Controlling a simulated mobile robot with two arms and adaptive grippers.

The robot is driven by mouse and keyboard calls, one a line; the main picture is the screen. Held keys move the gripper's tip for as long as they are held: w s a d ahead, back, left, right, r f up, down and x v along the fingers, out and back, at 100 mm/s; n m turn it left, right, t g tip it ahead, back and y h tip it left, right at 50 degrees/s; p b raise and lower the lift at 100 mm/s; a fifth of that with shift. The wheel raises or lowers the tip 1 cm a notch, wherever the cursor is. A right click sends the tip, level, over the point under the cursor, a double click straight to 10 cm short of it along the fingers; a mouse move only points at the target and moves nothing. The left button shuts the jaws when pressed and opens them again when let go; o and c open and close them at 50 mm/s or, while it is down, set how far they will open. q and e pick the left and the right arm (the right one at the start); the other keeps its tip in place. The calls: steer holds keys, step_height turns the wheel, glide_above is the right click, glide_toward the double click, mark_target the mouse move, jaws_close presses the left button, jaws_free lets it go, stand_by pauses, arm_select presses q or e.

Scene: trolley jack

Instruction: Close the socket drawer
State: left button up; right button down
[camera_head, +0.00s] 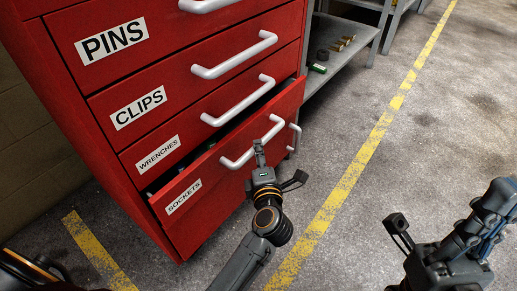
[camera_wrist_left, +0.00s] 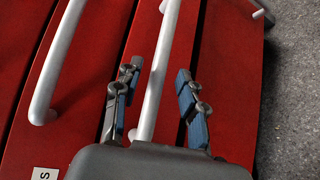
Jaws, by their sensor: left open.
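The red socket drawer (camera_head: 215,190), labelled SOCKETS, is the lowest labelled drawer and stands partly pulled out, with a dark gap along its top edge. Its silver bar handle (camera_head: 252,146) is on the front. My left gripper (camera_head: 279,164) is open at this handle. In the left wrist view the handle (camera_wrist_left: 157,75) runs between the two spread fingers of my left gripper (camera_wrist_left: 155,92), with visible gaps on both sides. My right gripper (camera_head: 405,237) is away over the floor at the lower right; its finger gap is unclear.
The WRENCHES drawer (camera_head: 190,128), CLIPS drawer (camera_head: 185,82) and PINS drawer (camera_head: 165,35) are above in the red cabinet. A grey shelf (camera_head: 340,57) with small items stands behind. Open concrete floor with a yellow line (camera_head: 345,185) lies to the right.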

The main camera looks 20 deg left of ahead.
arm_select(q)
steer(key=shift+b+x, duration=0.55)
steer(key=shift+x, duration=1.6)
steer(key=shift+c, duration=0.4)
jaws_close()
